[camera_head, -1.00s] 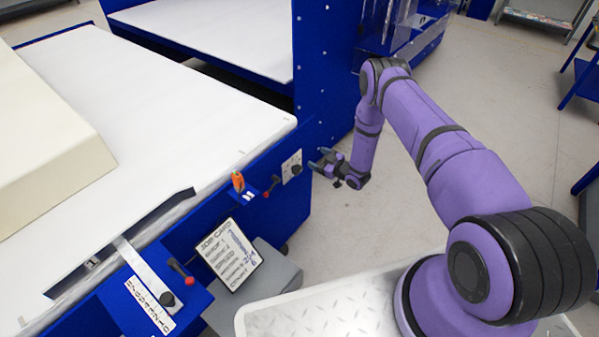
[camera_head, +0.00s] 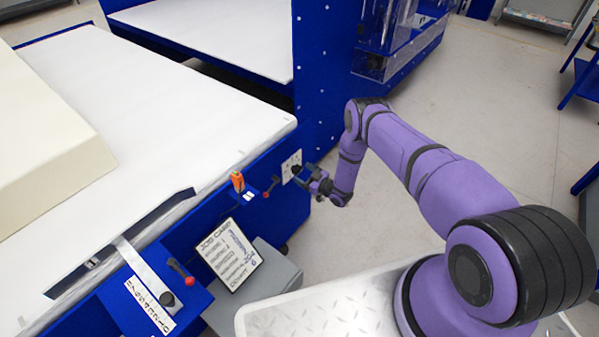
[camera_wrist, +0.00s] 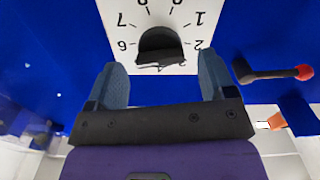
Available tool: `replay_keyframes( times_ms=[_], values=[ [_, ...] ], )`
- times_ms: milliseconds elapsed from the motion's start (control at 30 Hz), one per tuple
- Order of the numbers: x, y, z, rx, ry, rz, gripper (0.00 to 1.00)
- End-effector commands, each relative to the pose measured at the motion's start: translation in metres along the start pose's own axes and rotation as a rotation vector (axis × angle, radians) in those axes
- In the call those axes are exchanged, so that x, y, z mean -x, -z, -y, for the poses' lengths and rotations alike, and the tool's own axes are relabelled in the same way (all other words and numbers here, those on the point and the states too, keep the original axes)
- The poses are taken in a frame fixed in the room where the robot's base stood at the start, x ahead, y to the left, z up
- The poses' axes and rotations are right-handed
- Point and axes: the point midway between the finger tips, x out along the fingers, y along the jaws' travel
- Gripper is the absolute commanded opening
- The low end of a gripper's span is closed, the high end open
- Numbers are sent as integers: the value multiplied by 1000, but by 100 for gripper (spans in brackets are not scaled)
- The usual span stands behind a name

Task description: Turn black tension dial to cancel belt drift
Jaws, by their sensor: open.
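The black tension dial (camera_wrist: 160,46) sits on a white numbered plate (camera_wrist: 126,18) on the blue machine side. The wrist view shows it ahead of my gripper (camera_wrist: 162,78), roughly centred between the two open fingers. The fingertips look close to the plate; whether they touch the dial I cannot tell. In the head view the white plate (camera_head: 290,162) shows at the machine's side and my gripper (camera_head: 300,175) is right in front of it, largely covering the dial. The belt (camera_head: 150,110) is the white surface with a big cream foam block (camera_head: 45,130) on it.
A red-tipped lever (camera_wrist: 272,73) stands just right of the dial in the wrist view. An orange object (camera_head: 238,181) sits on the machine edge. A job card (camera_head: 229,254) and a second red-tipped lever (camera_head: 181,271) are nearer.

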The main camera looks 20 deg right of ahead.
Motion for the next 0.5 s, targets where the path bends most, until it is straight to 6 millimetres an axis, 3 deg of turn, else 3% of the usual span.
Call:
replay_keyframes(
  times_ms=[200,500],
  values=[
    [-21,0,0,0,0,1,77],
    [-25,0,0,-1,-1,1,77]
  ],
)
